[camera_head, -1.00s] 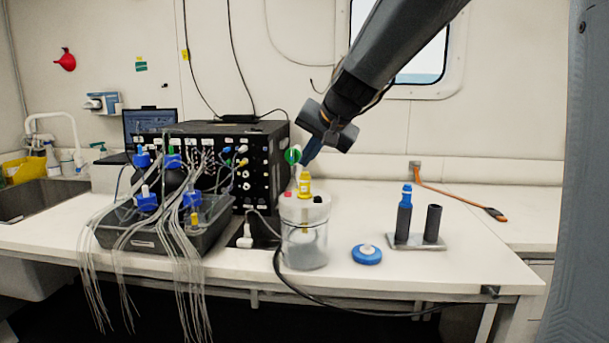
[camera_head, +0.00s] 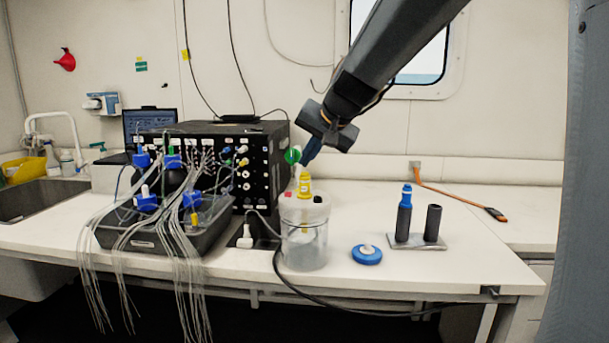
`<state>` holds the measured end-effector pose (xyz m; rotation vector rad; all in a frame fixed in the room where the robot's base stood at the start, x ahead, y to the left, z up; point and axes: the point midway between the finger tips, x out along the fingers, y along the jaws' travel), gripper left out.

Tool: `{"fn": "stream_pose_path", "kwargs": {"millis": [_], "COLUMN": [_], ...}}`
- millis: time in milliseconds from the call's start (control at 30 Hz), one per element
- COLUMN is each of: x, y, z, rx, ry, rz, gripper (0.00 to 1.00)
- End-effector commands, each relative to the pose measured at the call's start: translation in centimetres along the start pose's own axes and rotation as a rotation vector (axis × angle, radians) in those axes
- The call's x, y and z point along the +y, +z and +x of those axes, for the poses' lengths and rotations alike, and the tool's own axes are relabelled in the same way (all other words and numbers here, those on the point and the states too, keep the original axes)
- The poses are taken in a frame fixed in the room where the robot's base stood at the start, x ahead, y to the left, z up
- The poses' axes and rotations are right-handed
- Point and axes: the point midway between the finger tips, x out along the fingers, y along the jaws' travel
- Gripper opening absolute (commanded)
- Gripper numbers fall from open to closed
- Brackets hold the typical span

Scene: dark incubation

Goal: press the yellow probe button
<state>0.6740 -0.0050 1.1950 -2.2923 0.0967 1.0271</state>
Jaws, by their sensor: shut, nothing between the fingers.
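A yellow probe (camera_head: 304,188) stands upright in the lid of a clear jar (camera_head: 305,245) on the bench. The button on the probe is too small to make out clearly. My gripper (camera_head: 308,158) is shut and empty, with its blue fingers pointing down just above the yellow probe's top. From this view I cannot tell whether the fingertips touch the probe. A round green piece (camera_head: 292,156) shows just left of the fingers.
A black box with ports (camera_head: 262,165) stands left of the jar. A grey tray (camera_head: 150,238) with many thin tubes is at left. A blue disc (camera_head: 366,254) and a holder with two dark tubes (camera_head: 418,242) stand right. The bench's right side is mostly clear.

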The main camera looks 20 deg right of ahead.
Motion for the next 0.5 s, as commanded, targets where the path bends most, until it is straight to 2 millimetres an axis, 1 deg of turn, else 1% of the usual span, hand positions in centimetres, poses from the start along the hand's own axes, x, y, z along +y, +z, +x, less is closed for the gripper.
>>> {"fn": "stream_pose_path", "kwargs": {"millis": [300, 500], "x": [0.03, 0.38], "y": [0.03, 0.38], "z": [0.04, 0.51], "rx": [0.000, 0.000], "ry": [0.000, 0.000], "rz": [0.000, 0.000], "gripper": [0.00, 0.00]}}
